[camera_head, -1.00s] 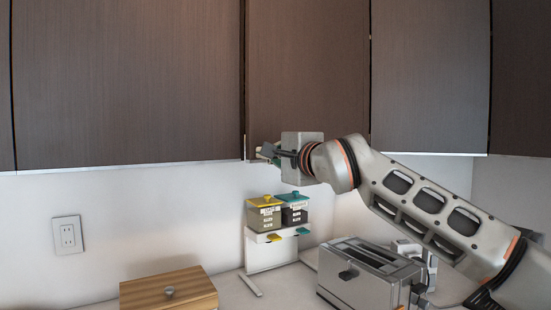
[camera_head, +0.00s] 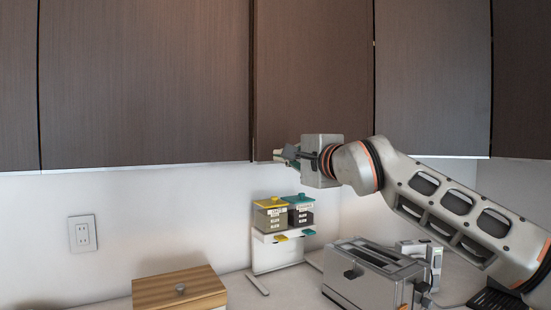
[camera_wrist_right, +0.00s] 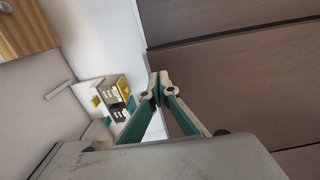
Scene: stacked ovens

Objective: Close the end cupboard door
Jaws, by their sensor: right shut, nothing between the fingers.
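Dark wood-grain cupboard doors line the wall above the counter in the head view. A wide door (camera_head: 145,85) is left of centre, a narrower one (camera_head: 312,70) is in the middle, and a greyer one (camera_head: 432,85) is at right. I cannot tell which is the end door or how far any stands ajar. My right gripper (camera_head: 280,155) is shut and empty at the lower left corner of the middle door. In the right wrist view its fingertips (camera_wrist_right: 158,82) meet beside the wood-grain panels (camera_wrist_right: 235,85); contact cannot be told. My left gripper is not in view.
On the counter below stand a metal toaster (camera_head: 365,280), a white rack (camera_head: 275,256) with lidded canisters (camera_head: 270,217), and a wooden box (camera_head: 180,291). A socket (camera_head: 82,233) is on the wall at left.

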